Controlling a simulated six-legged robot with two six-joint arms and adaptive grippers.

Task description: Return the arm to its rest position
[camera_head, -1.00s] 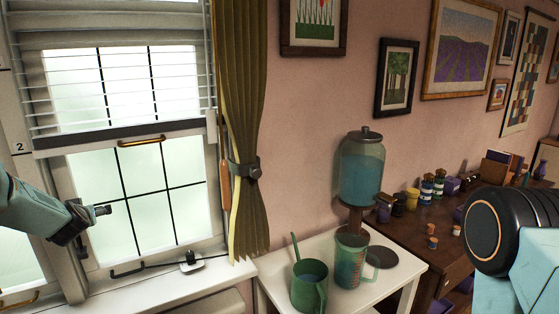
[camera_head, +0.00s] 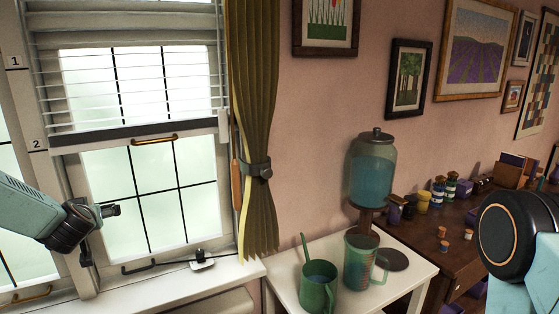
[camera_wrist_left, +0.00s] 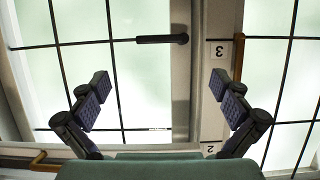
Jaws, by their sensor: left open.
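My left gripper (camera_head: 112,210) is at the left of the head view, in front of the window frame, with its teal arm coming in from the left edge. In the left wrist view its two dark padded fingers (camera_wrist_left: 160,88) are spread wide with nothing between them. Behind them in that view are the window panes and the white window post. My right gripper does not show; a teal and black part of my own body fills the right edge of the head view.
A brown desk (camera_head: 425,235) carries small jars.

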